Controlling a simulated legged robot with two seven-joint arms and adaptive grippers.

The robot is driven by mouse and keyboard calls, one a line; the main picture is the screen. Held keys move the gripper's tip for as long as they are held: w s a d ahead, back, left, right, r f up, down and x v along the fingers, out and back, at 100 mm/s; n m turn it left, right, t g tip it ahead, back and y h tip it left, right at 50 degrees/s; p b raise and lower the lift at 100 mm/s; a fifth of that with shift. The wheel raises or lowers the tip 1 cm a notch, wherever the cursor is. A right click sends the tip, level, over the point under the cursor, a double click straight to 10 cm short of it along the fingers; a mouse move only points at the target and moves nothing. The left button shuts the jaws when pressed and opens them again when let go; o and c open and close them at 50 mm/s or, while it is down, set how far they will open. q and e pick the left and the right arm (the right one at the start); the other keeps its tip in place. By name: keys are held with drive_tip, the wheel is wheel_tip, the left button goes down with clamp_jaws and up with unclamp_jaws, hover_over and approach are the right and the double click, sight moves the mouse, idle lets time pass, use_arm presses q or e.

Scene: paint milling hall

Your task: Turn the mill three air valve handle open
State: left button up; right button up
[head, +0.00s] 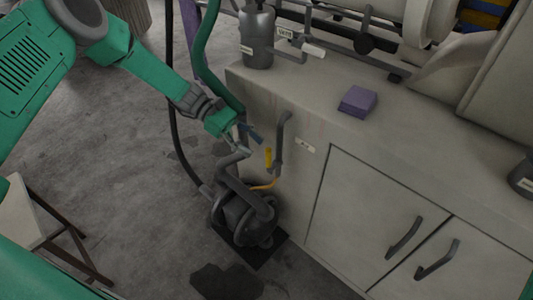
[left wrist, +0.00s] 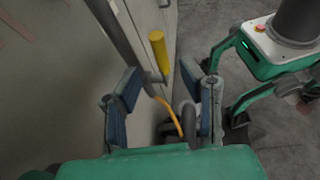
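The yellow valve handle (head: 268,158) stands upright on a grey pipe at the side of the pale cabinet. It also shows in the left wrist view (left wrist: 159,52), ahead of the fingers and between their lines. My left gripper (head: 250,142) is open and empty, just left of the handle in the head view. Its two blue-padded fingers (left wrist: 162,88) are spread wide in the left wrist view, and I see no contact with the handle. A small label (head: 305,146) is on the cabinet right of the pipe; its text is unreadable. My right gripper is not in view.
A grey pump (head: 245,215) with curved pipes stands on the floor below the handle. An orange hose (head: 263,186) runs near it. The cabinet (head: 345,205) has two doors with dark handles. A purple cloth stack (head: 357,101) lies on its top. A dark stain (head: 225,282) marks the floor.

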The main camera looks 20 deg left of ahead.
use_arm(q)
drive_tip(key=v, duration=0.6)
drive_tip(key=shift+a, duration=0.5)
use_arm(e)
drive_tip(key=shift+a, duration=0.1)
use_arm(q)
drive_tip(key=shift+w+a+f, duration=0.1)
drive_tip(key=shift+f, duration=0.05)
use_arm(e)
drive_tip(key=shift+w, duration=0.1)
